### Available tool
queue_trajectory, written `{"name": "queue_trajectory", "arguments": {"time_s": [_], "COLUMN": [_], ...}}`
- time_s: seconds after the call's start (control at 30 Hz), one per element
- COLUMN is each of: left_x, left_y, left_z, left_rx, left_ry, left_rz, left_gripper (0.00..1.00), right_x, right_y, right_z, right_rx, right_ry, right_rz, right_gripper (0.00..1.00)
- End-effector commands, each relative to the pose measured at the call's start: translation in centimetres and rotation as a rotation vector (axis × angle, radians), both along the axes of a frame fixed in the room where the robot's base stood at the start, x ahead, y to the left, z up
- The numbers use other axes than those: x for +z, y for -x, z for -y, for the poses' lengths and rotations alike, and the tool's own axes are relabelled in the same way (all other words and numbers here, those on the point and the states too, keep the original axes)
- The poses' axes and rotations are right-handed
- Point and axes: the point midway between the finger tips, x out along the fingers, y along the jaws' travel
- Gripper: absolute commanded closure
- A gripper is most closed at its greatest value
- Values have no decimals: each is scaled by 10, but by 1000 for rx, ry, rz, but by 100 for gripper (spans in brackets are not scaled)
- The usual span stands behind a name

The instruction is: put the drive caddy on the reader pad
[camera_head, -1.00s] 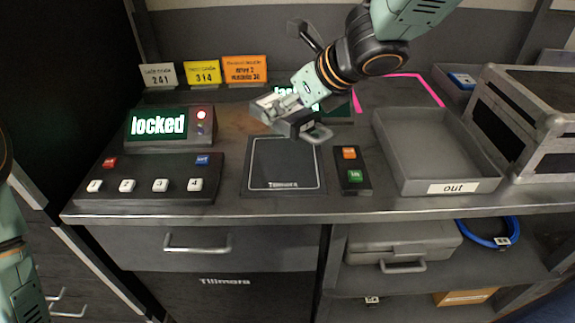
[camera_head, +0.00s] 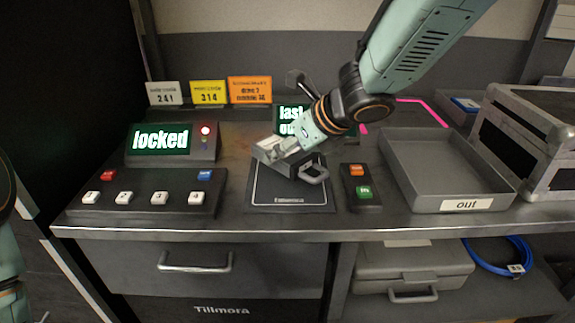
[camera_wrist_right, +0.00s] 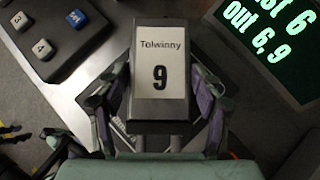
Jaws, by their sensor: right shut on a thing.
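The drive caddy (camera_wrist_right: 160,70) is a dark block with a white label reading "Tolwinny 9", seen in the right wrist view. My right gripper (camera_wrist_right: 158,105) is shut on it, one finger along each side. In the head view my right gripper (camera_head: 290,150) holds the caddy over the back part of the reader pad (camera_head: 290,195), a dark square plate with a thin light outline. The grey loop handle of the caddy points to the front right. I cannot tell whether the caddy touches the pad. My left gripper is out of view; only my left arm shows at the left edge.
A keypad (camera_head: 148,197) and a "locked" screen (camera_head: 160,139) stand left of the pad. A two-button box (camera_head: 361,188) sits close on its right, then a grey tray marked "out" (camera_head: 466,205) and a metal-framed case (camera_head: 545,130). A second screen (camera_head: 291,118) is behind the gripper.

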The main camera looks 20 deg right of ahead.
Motion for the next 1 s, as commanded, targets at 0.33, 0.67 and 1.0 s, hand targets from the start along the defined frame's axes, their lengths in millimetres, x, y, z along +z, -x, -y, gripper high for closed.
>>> {"name": "queue_trajectory", "arguments": {"time_s": [0.33, 0.67, 1.0], "left_x": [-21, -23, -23], "left_y": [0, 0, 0], "left_z": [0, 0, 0], "left_rx": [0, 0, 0], "left_ry": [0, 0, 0], "left_rz": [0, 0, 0], "left_gripper": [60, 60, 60], "right_x": [-29, -32, -32], "right_y": [0, 1, 1], "right_z": [0, 0, 0], "right_rx": [0, 0, 1], "right_ry": [0, -1, 0], "right_rz": [1, -2, -1], "right_gripper": [80, 32, 12]}}
